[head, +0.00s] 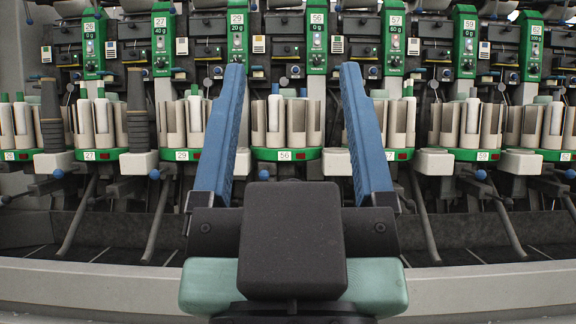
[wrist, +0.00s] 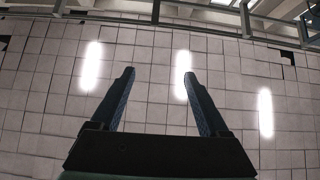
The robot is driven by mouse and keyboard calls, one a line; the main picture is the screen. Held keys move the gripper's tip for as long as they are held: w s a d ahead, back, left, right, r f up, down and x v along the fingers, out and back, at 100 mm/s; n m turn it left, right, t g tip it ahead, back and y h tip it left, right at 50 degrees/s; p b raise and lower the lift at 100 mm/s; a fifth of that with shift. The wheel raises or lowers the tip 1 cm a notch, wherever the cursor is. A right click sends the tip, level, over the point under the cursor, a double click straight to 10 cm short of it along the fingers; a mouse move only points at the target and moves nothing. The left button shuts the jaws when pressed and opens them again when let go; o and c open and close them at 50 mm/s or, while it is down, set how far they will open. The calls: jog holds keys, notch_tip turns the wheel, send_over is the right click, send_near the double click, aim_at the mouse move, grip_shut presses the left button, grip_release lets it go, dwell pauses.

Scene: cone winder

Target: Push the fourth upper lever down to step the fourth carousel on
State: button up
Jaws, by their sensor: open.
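My gripper (head: 293,72) is open and empty, its two blue fingers pointing at the machine in the head view. A row of carousels with pale upright cylinders on green trays runs across that view. The carousel marked 56 (head: 285,122) shows between my fingers; the one marked 57 (head: 397,125) is partly behind my right finger. Small ball-ended levers (head: 433,85) stand above the carousels, and blue-knobbed levers (head: 264,174) sit below. I cannot tell which is the fourth upper lever.
Green numbered control heads (head: 317,38) line the machine above the carousels. White blocks (head: 436,161) jut out between the trays. A pale curved front edge (head: 480,285) crosses low, with a dark trough behind it. Two dark ribbed cones (head: 138,108) stand at left.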

notch_tip(320, 180, up, 10)
jog(key=p, duration=0.9)
jog(key=shift+f, duration=0.1)
grip_shut()
notch_tip(320, 180, up, 22)
jog(key=p, duration=2.2)
jog(key=shift+p, duration=0.3)
jog(key=shift+a, duration=0.1)
